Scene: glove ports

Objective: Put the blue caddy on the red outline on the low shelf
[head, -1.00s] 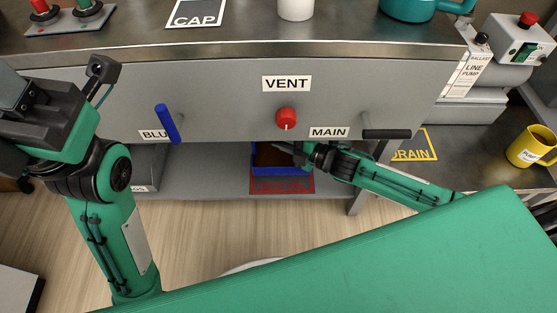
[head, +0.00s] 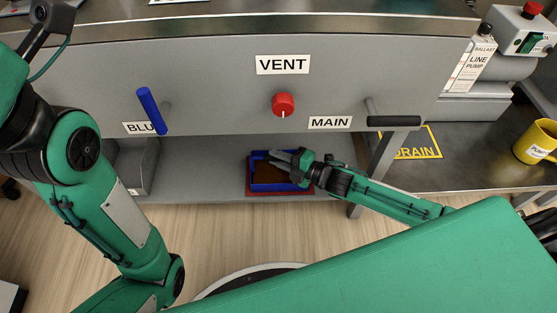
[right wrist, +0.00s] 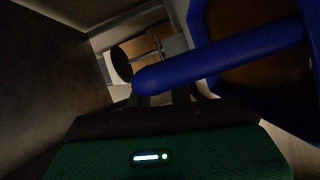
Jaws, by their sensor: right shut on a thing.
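The blue caddy (head: 272,187) is at the low shelf, over the red outline (head: 263,194) in the head view. It hides most of the outline; red shows along its left side and front edge. Whether the caddy rests on the shelf or hangs just above it, I cannot tell. My right gripper (head: 290,161) is shut on the caddy's blue handle. In the right wrist view the handle (right wrist: 220,58) crosses between the fingers, and the brown inside of the caddy shows at upper right. My left arm is at the left; its fingers are outside the picture.
The low shelf (head: 205,180) lies under a grey front panel (head: 220,90) with a blue lever (head: 151,110), a red VENT knob (head: 283,104) and a black MAIN handle (head: 394,121). A grey box (head: 135,168) stands left on the shelf. A table leg (head: 378,160) is right.

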